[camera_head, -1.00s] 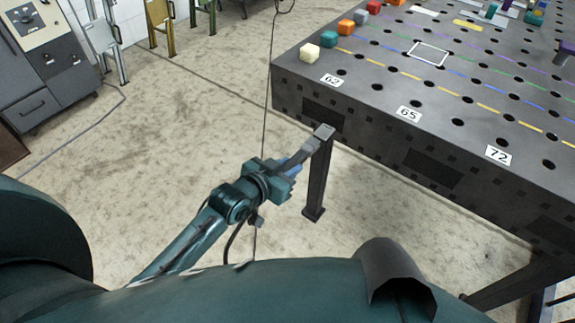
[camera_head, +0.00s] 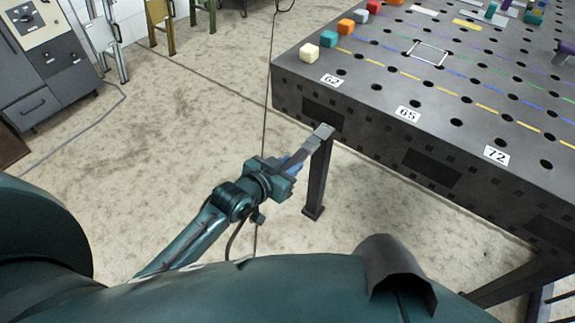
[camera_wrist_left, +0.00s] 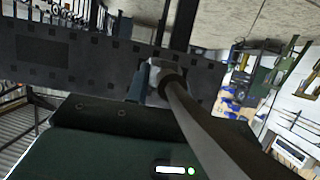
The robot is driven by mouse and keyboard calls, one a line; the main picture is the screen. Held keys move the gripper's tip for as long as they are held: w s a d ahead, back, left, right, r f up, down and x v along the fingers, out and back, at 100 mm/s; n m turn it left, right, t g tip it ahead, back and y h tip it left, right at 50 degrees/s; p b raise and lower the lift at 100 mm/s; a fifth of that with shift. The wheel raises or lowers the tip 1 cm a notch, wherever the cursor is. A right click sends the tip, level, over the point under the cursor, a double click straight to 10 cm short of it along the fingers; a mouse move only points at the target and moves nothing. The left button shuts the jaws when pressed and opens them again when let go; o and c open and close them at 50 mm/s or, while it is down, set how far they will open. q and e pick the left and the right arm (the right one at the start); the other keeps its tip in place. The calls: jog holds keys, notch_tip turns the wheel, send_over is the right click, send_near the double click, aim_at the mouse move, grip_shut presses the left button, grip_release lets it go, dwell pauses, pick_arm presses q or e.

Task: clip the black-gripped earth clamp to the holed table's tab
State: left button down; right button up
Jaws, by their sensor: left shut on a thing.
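My left gripper (camera_head: 287,168) is shut on the earth clamp (camera_head: 307,149), beside the near corner of the holed table (camera_head: 385,135). The clamp's dark grey body reaches up and right from the fingers to the light grey tab (camera_head: 324,131) at the table's side. Clamp and tab overlap in the head view, so I cannot tell whether its jaws are around the tab or only beside it. In the left wrist view a teal finger (camera_wrist_left: 141,82) stands beside a pale grey part and a dark ring; the clamp's jaws are not clear there. My right gripper is not in view.
A dark table leg (camera_head: 315,185) stands below the tab. A thin cable hangs by the gripper. A grey cabinet (camera_head: 45,70) is at far left; open floor (camera_head: 180,130) lies between.

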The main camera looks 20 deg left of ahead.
aim_at(297, 156)
pick_arm(q)
jog(key=shift+w+d+r, duration=0.1)
jog(key=shift+w+d, duration=0.1)
jog(key=shift+w, duration=0.4)
jog(key=shift+p, duration=0.4)
jog(key=shift+w+d, duration=0.15)
jog(key=shift+w, duration=0.15)
dwell(0.4)
jog(key=shift+w+d, duration=0.15)
jog(key=shift+w, duration=0.2)
jog(key=shift+w, duration=0.1)
dwell(0.5)
jog(key=shift+w+d+p, duration=0.1)
jog(key=shift+w+p, duration=0.2)
jog(key=shift+p, duration=0.1)
dwell(0.4)
jog(key=shift+p, duration=0.3)
